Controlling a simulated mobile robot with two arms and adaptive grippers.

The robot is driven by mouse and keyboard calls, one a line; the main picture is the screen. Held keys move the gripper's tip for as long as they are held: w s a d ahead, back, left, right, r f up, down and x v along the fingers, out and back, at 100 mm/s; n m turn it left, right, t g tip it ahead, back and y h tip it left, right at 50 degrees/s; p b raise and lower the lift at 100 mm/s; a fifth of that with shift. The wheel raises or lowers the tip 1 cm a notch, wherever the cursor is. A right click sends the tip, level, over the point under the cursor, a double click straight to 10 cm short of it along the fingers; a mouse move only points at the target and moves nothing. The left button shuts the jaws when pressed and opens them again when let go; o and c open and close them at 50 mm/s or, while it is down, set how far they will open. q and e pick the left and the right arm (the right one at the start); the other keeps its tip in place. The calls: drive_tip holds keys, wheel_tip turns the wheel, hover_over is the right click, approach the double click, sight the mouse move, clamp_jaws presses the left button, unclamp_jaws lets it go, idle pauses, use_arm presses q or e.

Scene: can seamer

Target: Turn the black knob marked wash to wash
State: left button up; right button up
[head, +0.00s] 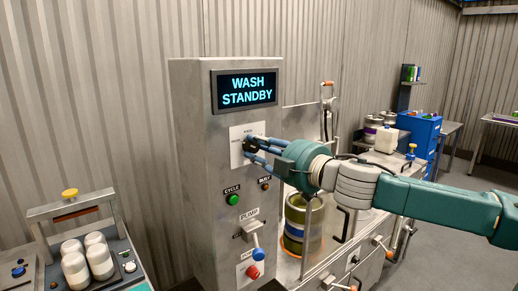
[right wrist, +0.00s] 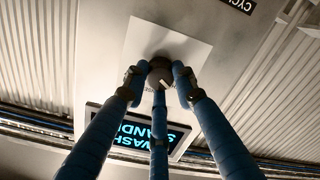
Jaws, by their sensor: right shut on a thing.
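The black knob (right wrist: 160,73) sits on a pale label plate (head: 237,146) on the front of the grey machine cabinet (head: 187,130). In the right wrist view a light mark shows on its face, but I cannot read where it points. My right gripper (head: 252,145) has its blue fingers closed around the knob, and they also show in the right wrist view (right wrist: 158,82). The display (head: 247,88) above reads "WASH STANDBY". The lettering on the plate is too small to read fully. My left gripper is not in view.
A tray device with white bottles (head: 87,258) is at lower left.

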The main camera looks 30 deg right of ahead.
drive_tip(key=o, duration=0.9)
drive_tip(key=shift+r, duration=0.1)
drive_tip(key=shift+o, duration=1.3)
drive_tip(key=shift+w, duration=0.15)
drive_tip(key=shift+s, duration=0.85)
drive_tip(key=s+d, duration=0.1)
drive_tip(key=s, duration=0.9)
drive_tip(key=shift+s, duration=0.15)
drive_tip(key=shift+r, duration=0.1)
